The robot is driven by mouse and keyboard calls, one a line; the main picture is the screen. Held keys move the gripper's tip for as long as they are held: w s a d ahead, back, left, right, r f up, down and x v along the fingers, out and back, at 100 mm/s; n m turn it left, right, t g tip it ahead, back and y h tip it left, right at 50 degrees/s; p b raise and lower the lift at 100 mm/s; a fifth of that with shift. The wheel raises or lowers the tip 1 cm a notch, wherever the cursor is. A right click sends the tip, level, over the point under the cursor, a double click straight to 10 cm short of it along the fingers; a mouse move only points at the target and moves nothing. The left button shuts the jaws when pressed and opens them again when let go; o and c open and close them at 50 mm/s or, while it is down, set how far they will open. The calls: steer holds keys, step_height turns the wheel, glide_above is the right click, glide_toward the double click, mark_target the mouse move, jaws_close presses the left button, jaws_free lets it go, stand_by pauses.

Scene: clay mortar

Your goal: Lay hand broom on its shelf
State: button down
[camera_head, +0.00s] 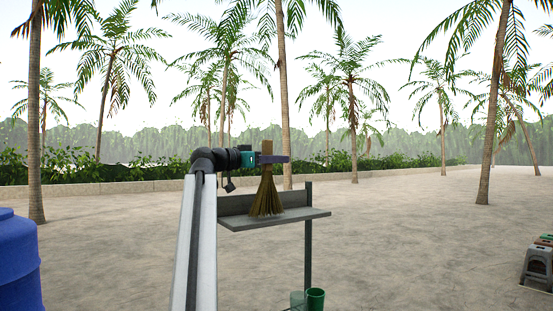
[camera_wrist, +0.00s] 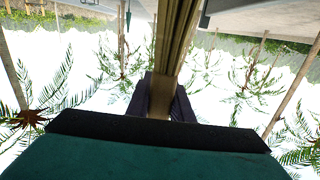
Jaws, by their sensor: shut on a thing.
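The hand broom (camera_head: 266,195) hangs upright from my gripper (camera_head: 272,159), with its bristles fanned out downward. The grey shelf (camera_head: 302,214) is a flat board with a low back panel, and the bristles are in front of that panel, just over the board. I cannot tell whether the bristle tips touch the board.
A post (camera_head: 308,250) carries the shelf. A green cup (camera_head: 315,299) is below it. A blue barrel (camera_head: 18,262) stands at the left edge, and stools (camera_head: 538,262) stand at the right edge. Open sandy ground surrounds the shelf, with palms behind.

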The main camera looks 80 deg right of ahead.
steer(key=shift+f, duration=0.15)
steer(key=c, duration=1.6)
jaws_free()
steer(key=shift+o, duration=0.2)
steer(key=shift+r, duration=0.2)
steer(key=shift+w+a+f+b, duration=0.15)
steer(key=shift+w+a+b, duration=0.2)
steer(key=shift+b, duration=0.05)
steer(key=b+v, duration=0.5)
steer(key=v, duration=0.6)
steer(key=shift+b, duration=0.3)
